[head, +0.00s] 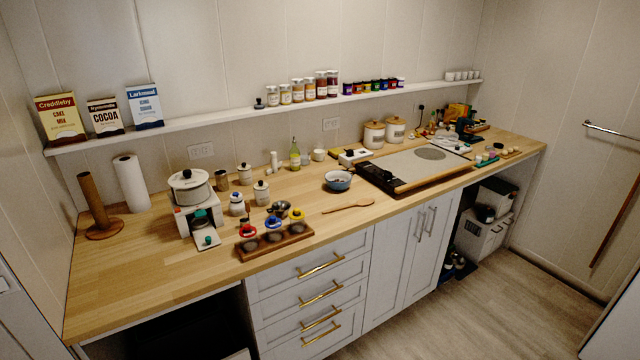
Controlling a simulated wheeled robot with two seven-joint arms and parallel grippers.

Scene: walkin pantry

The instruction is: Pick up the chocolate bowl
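A small blue bowl (338,182) with a pale rim and a darker inside stands upright on the wooden counter, left of the dark-framed board. It is the likeliest match for the chocolate bowl, but its contents are too small to make out. Neither of my grippers shows in the head view.
A wooden spoon (348,206) lies in front of the bowl, and a white device (353,157) stands behind it. The dark-framed board (420,167) is close on its right.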

